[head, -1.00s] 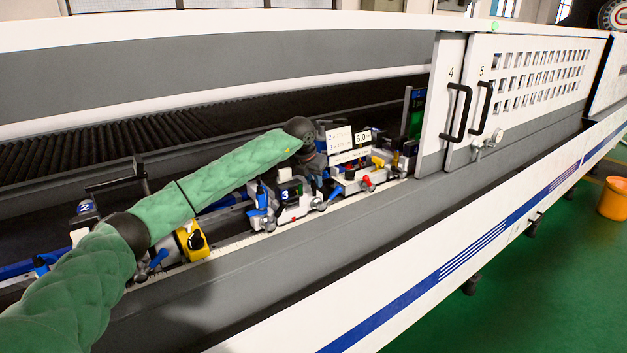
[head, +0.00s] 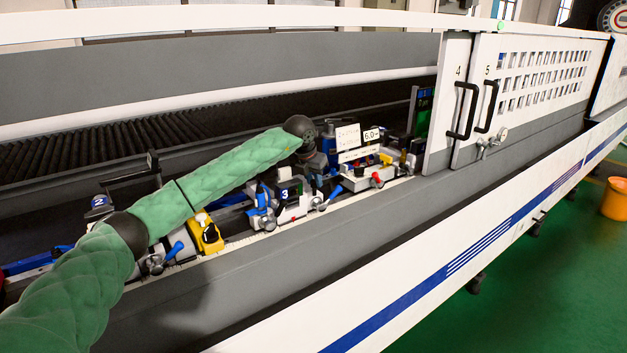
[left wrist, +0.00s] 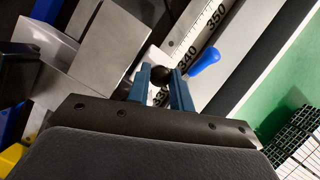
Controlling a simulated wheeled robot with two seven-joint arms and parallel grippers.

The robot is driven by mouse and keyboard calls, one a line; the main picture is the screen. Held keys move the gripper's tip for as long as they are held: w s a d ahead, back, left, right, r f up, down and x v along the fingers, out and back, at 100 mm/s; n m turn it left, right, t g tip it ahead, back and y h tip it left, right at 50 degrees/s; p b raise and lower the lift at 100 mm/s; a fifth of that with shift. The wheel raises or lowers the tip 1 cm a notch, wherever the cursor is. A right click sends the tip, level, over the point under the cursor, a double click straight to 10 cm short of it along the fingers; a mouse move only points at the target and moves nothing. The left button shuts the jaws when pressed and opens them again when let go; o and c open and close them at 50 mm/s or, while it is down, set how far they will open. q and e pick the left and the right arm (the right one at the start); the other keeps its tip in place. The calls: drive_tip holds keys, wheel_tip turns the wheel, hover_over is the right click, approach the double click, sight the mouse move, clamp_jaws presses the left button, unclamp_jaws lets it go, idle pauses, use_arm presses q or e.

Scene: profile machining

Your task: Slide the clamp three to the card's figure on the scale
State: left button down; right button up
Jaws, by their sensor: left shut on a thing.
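Clamp three (head: 287,194), with a "3" label and blue handles, sits on the machine's rail in the head view. My left gripper (head: 317,172) is at its right side. In the left wrist view, my left gripper's blue fingers (left wrist: 161,88) are shut around a dark round knob (left wrist: 162,75) on the clamp. A blue lever handle (left wrist: 205,62) sticks out beside it. The scale (left wrist: 198,40) runs past the clamp, with 340 and 350 readable and a partly hidden figure below. A white card (head: 349,137) stands behind the rail; its figures are too small to read.
Clamp two (head: 99,201), with a yellow block (head: 206,231), is left of clamp three. Another clamp with a red knob (head: 377,180) is to the right, near a "6.0" display (head: 371,135). White doors (head: 458,110) with black handles close off the right.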

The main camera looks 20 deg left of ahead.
use_arm(q)
drive_tip(key=c, duration=1.2)
unclamp_jaws()
drive_tip(key=shift+c, duration=0.2)
drive_tip(key=shift+r, duration=0.15)
drive_tip(key=shift+s+a+r, duration=0.1)
drive_tip(key=shift+s+r, duration=0.1)
drive_tip(key=shift+r, duration=0.1)
drive_tip(key=shift+b+v, duration=0.65)
drive_tip(key=shift+v, duration=0.45)
drive_tip(key=shift+b+v, duration=0.5)
drive_tip(key=shift+v, duration=1.8)
use_arm(e)
drive_tip(key=shift+s+a+r+t, duration=0.2)
drive_tip(key=shift+a+r, duration=0.1)
drive_tip(key=shift+r, duration=0.4)
drive_tip(key=shift+s+a+r+t, duration=0.15)
drive_tip(key=shift+a+r, duration=0.1)
drive_tip(key=shift+r, duration=0.45)
